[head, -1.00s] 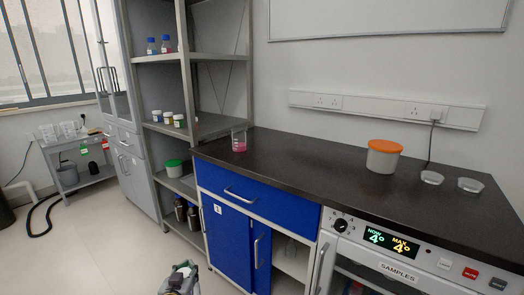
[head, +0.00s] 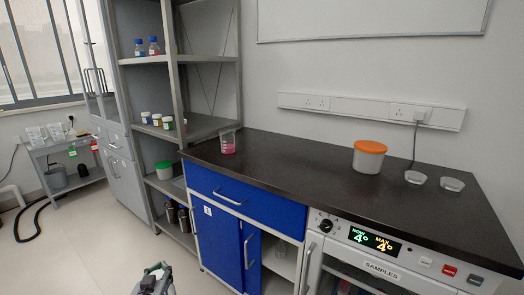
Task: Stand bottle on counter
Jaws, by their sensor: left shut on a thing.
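The dark counter (head: 300,164) runs across the middle and right of the head view, above the blue drawer and cupboard. My left gripper (head: 154,276) shows at the bottom edge, low in front of the shelf unit and left of the cupboard, apart from the counter. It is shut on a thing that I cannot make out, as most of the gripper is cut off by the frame. Two blue-capped bottles (head: 146,47) stand upright on the upper shelf. My right gripper is not in view.
A beaker with pink liquid (head: 228,144) stands at the counter's left end. An orange-lidded tub (head: 369,158) and two small clear dishes (head: 415,177) stand on the right. The counter between beaker and tub is clear. The blue cupboard door (head: 251,254) stands partly open.

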